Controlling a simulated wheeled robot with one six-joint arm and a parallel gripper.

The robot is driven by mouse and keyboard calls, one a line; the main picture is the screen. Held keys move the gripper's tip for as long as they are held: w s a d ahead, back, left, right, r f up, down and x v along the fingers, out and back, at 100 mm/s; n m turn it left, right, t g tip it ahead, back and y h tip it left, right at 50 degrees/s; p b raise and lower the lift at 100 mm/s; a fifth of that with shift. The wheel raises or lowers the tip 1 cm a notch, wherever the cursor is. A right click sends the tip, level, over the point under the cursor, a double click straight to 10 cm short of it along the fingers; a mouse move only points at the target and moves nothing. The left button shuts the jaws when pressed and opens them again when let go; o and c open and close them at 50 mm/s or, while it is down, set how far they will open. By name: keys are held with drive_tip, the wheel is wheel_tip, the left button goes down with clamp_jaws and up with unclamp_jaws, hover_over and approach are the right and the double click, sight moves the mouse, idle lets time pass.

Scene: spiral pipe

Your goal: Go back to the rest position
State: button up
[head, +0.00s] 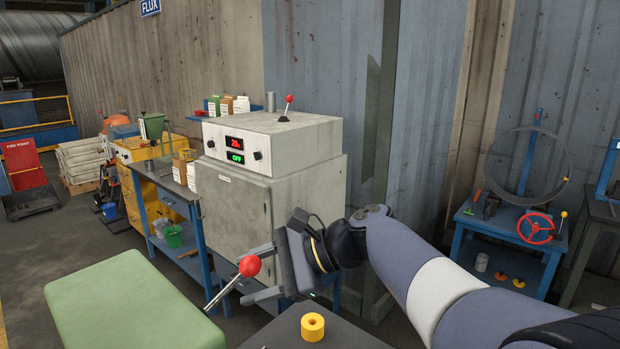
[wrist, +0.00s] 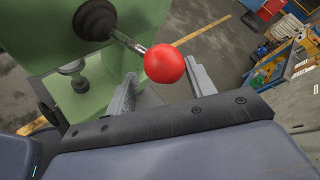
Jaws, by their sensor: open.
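My gripper (head: 244,279) reaches left from my arm in the lower middle of the head view, with its jaws open. A lever with a red ball knob (head: 250,266) stands at the jaws, its metal rod slanting down to the left. In the wrist view the red knob (wrist: 165,64) appears between the two fingers, with a gap on the left side; I cannot tell whether it touches the right finger. Its rod runs to a dark boot on a green machine (wrist: 60,60). The green machine body (head: 130,303) also shows at lower left in the head view.
A grey furnace cabinet (head: 240,215) with a lit display stands behind my gripper. A yellow ring (head: 313,327) sits on a dark tabletop (head: 275,335) below. A blue stand with a red handwheel (head: 536,228) is at right.

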wheel_tip(320, 180, down, 7)
drive_tip(key=s+m+g+y+b, duration=0.15)
drive_tip(key=m+y+b, duration=0.3)
drive_tip(key=b, duration=0.45)
drive_tip(key=w+d, duration=0.1)
drive_tip(key=d, duration=0.9)
drive_tip(key=shift+a+y, duration=0.15)
drive_tip(key=shift+y, duration=0.1)
